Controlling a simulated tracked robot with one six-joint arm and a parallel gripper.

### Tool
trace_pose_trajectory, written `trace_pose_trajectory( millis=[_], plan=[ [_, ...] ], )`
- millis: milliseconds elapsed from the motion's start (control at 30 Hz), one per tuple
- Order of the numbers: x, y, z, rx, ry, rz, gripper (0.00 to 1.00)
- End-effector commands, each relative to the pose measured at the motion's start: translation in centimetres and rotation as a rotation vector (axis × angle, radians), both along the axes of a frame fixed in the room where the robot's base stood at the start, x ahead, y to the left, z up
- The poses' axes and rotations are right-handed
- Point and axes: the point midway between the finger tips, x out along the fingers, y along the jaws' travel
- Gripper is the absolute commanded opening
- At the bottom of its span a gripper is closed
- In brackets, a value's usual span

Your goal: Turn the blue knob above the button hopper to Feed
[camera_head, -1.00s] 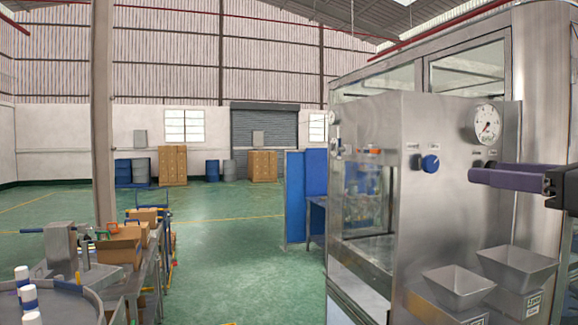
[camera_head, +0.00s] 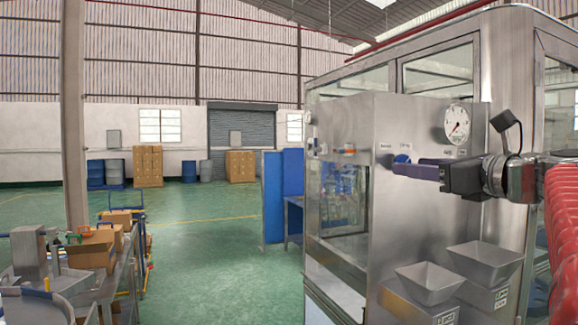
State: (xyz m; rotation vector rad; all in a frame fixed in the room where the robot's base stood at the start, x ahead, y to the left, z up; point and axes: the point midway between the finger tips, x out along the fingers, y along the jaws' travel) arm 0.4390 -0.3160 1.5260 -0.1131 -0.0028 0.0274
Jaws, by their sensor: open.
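The blue knob (camera_head: 402,158) is on the steel front panel of the machine at the right, with small labels above it that are too small to read. My gripper (camera_head: 394,168) comes in from the right, its purple fingers pointing left. The fingertips overlap the lower part of the knob in the picture and hide it. The fingers are open, and I cannot tell whether they touch the knob. Two steel hoppers, the left one (camera_head: 430,292) and the right one (camera_head: 483,262), stick out below. Which one holds buttons is unclear.
A round pressure gauge (camera_head: 457,124) sits on the panel above and right of the knob. The glazed machine cabinet (camera_head: 437,72) stands behind. A cluttered workbench with a cardboard box (camera_head: 92,249) is at the left. The green floor between is open.

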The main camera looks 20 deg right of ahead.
Motion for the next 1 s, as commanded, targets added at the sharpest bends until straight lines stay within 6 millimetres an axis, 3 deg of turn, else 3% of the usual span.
trace_pose_trajectory(
  millis=[200,567,1000],
  plan=[
    [2.0,0.1,0.0,-0.001,0.0,0.002,0.48],
    [2.4,0.0,0.0,0.0,0.001,-0.001,0.48],
    [2.4,0.0,0.0,0.0,0.0,-0.001,0.18]
  ],
)
